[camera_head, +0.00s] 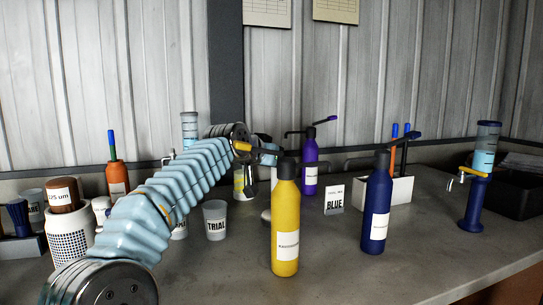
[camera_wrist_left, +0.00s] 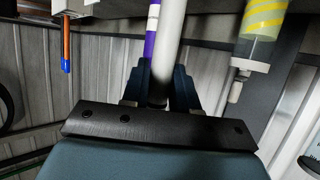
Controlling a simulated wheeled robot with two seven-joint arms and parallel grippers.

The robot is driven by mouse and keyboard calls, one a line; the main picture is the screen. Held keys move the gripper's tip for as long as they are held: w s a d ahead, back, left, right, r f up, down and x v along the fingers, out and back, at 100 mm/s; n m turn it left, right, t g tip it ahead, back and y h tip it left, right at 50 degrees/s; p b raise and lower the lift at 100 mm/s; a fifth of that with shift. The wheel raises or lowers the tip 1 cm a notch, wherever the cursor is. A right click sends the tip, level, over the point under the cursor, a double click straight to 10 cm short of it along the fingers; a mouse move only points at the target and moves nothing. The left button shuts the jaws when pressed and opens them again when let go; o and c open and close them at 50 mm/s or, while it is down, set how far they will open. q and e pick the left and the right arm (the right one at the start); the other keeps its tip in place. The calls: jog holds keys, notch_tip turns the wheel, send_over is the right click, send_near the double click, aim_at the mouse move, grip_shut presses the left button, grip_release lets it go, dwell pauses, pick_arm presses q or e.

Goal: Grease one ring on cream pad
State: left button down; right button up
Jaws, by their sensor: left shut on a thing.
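My left arm reaches across the bench from the lower left in the head view, its hand partly hidden behind the yellow bottle (camera_head: 286,232). In the left wrist view, my left gripper (camera_wrist_left: 162,78) is shut around a pale grey-white rod (camera_wrist_left: 167,42). The rod's far end runs out of the picture. A small white rounded piece (camera_head: 266,215) shows low beside the yellow bottle; I cannot tell whether it belongs to the rod. I cannot make out a cream pad or a grease ring. My right gripper is not in view.
A purple bottle (camera_head: 310,176), a blue bottle (camera_head: 376,205) and a blue dispenser column (camera_head: 478,200) stand to the right. A white holder (camera_head: 386,190) has pens. A TRIAL cup (camera_head: 215,221) stands near my arm. A dotted white jar (camera_head: 69,241) is left. The front right bench is clear.

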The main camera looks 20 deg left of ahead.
pick_arm(q)
jog(key=shift+s+f+b, duration=0.1)
jog(key=shift+f+b, duration=0.25)
jog(key=shift+f, duration=0.15)
dwell(0.7)
jog(key=shift+f, duration=0.25)
dwell(1.1)
